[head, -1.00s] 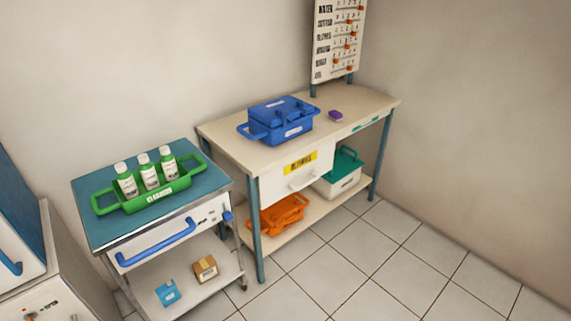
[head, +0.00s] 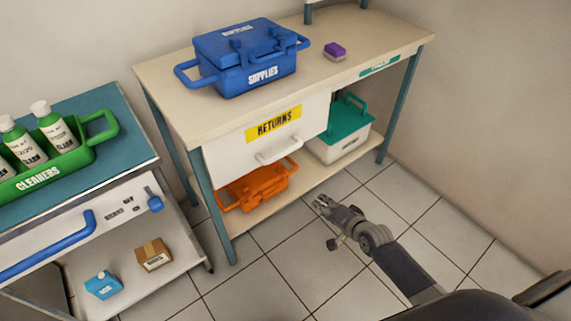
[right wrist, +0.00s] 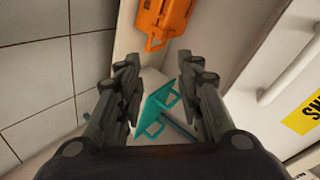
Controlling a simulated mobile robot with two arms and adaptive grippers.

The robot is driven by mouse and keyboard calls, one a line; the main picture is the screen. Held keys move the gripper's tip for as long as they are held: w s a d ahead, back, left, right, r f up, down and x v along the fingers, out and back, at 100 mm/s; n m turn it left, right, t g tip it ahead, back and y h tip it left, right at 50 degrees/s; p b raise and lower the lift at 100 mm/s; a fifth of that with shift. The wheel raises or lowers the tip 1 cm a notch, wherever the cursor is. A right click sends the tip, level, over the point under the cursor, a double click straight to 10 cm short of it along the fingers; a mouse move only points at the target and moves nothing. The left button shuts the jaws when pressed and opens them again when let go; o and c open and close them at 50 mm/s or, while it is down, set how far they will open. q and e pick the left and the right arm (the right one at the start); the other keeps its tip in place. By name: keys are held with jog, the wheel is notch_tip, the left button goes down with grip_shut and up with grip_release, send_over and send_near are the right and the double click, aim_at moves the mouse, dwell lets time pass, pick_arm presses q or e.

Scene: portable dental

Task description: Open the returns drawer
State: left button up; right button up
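The returns drawer (head: 232,154) is a white front with a yellow RETURNS label (head: 273,124), under the beige tabletop. It looks shut. Its white bar handle (head: 279,152) sits low on the front. In the right wrist view the drawer front (right wrist: 247,72), its handle (right wrist: 292,68) and part of the label (right wrist: 308,115) show at the right. My right gripper (head: 320,203) is in front of the bench, below and right of the handle, apart from it. The right wrist view shows its fingers (right wrist: 158,85) spread with nothing between them. My left gripper is not in view.
A blue supplies case (head: 247,68) and a purple item (head: 335,50) stand on the tabletop. An orange container (head: 256,187) and a white, teal-lidded box (head: 340,143) are on the lower shelf. A cart (head: 110,187) stands at left. Floor before the bench is clear.

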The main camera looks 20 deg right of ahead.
jog(key=w+a+r+m+t+y+b, duration=0.1)
jog(key=w+a+r+m+t+b, duration=0.1)
jog(key=w+r+b, duration=0.3)
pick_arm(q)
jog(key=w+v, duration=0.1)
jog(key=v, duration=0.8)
pick_arm(e)
jog(key=m+t+y, duration=0.1)
jog(key=y, duration=0.1)
send_near(287, 153)
jog(key=b+x, duration=0.3)
jog(key=x, duration=0.7)
jog(key=shift+w+f, duration=0.15)
jog(key=shift+w, duration=0.1)
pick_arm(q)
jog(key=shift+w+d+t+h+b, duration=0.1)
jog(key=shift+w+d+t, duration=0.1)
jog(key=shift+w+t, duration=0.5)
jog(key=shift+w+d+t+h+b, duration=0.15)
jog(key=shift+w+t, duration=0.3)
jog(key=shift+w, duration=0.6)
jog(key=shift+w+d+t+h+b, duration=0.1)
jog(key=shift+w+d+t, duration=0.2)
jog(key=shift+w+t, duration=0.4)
pick_arm(e)
jog(key=shift+w+a, duration=0.1)
jog(key=shift+w, duration=0.15)
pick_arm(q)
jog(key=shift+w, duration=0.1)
